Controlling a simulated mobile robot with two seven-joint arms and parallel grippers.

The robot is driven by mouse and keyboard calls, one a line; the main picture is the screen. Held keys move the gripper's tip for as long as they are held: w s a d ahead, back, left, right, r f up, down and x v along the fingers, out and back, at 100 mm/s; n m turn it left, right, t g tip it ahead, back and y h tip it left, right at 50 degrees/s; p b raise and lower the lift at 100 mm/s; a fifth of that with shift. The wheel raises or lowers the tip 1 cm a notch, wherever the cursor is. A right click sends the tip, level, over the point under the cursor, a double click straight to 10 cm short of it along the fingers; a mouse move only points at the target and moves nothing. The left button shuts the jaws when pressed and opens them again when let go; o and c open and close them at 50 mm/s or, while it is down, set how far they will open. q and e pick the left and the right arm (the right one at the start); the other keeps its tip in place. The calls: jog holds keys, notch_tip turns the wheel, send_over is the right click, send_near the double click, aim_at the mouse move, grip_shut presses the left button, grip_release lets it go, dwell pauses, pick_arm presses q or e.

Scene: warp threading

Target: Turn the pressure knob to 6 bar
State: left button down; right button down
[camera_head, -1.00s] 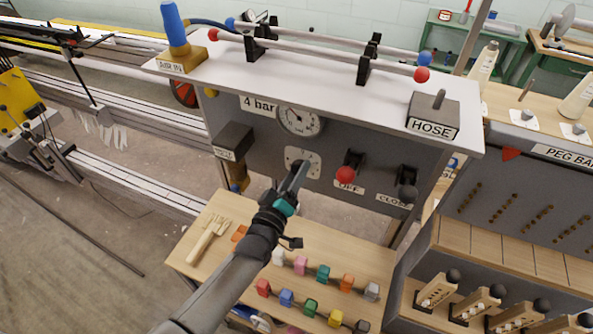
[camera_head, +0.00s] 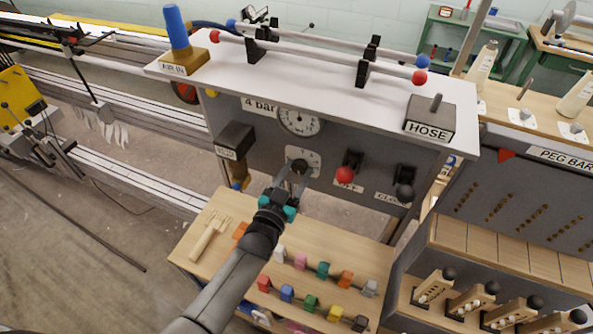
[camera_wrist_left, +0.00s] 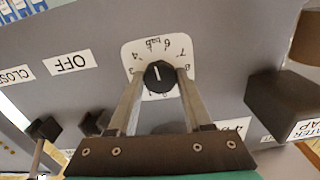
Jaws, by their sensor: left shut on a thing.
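The black pressure knob (camera_head: 299,166) sits on a white numbered dial plate (camera_head: 314,157) on the grey panel. My left gripper (camera_head: 300,170) reaches up to it, and its two fingers are shut on the knob from both sides. In the left wrist view the knob (camera_wrist_left: 160,76) is between the fingertips, with a white pointer line running roughly up the picture, towards the upper numbers of the dial plate (camera_wrist_left: 136,52). These numbers appear upside down. A round gauge (camera_head: 301,121) is above the knob; its reading is too small to tell. My right gripper is not in view.
A red-knobbed OFF lever (camera_head: 345,174) and a black-knobbed CLOSED lever (camera_head: 405,192) are right of the knob. A dark box (camera_head: 235,141) is at its left. Below, a wooden bench (camera_head: 225,263) holds a wooden fork (camera_head: 209,238) and several coloured blocks.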

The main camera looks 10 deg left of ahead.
pick_arm(q)
jog(key=m, duration=0.5)
jog(key=shift+m, duration=0.4)
dwell(0.3)
jog(key=shift+c, duration=1.6)
grip_release()
jog(key=s+a, duration=0.3)
jog(key=s, duration=1.2)
